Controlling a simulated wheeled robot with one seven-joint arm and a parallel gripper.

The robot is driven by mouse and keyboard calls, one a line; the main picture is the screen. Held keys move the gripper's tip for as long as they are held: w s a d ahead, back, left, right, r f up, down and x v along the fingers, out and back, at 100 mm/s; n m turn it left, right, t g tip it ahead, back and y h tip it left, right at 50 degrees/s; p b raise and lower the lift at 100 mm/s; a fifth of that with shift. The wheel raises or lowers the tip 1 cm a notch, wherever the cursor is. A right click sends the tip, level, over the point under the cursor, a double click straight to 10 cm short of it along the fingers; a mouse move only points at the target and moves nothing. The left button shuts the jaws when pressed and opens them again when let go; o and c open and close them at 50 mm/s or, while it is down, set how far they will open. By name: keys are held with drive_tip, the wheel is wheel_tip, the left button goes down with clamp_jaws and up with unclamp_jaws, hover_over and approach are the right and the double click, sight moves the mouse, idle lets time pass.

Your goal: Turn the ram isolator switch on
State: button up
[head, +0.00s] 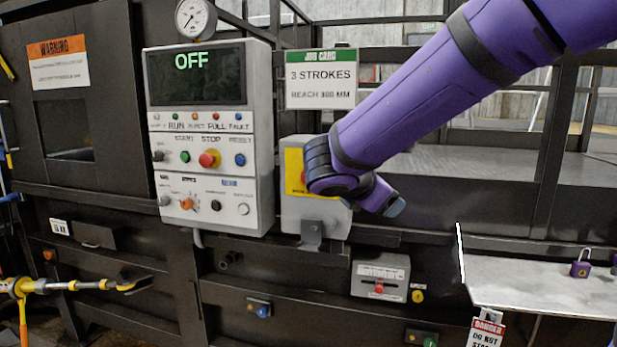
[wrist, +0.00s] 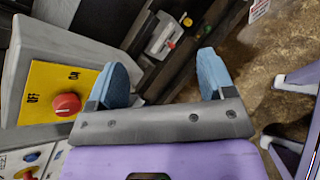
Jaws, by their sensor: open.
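The ram isolator is a grey box (head: 313,225) with a yellow plate (wrist: 50,80) and a round red knob (wrist: 66,104). In the wrist view the plate reads OFF beside the knob at left and ON above it. I cannot tell which mark the knob points to. In the head view my arm covers most of the plate and knob. My gripper (wrist: 163,62) is open and empty, with two blue fingers. It is to the right of the knob in the wrist view, apart from it. In the head view, my gripper (head: 393,205) is at the box's right.
A control panel (head: 210,130) with a display reading OFF stands left of the isolator. A job card (head: 321,78) hangs above it. A small grey box with a red button (head: 380,275) is below right. A shelf (head: 540,285) with a padlock (head: 580,268) juts out at right.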

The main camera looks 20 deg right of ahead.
drive_tip(key=w+a+f+n+t, duration=0.1)
drive_tip(key=w+a+n+t, duration=0.7)
drive_tip(key=w+a+n, duration=0.55)
drive_tip(key=w+d+m, duration=0.1)
drive_tip(key=w+d, duration=0.4)
drive_tip(key=w, duration=0.1)
drive_tip(key=shift+w+m, duration=0.2)
drive_tip(key=shift+m, duration=0.15)
drive_tip(key=c, duration=0.9)
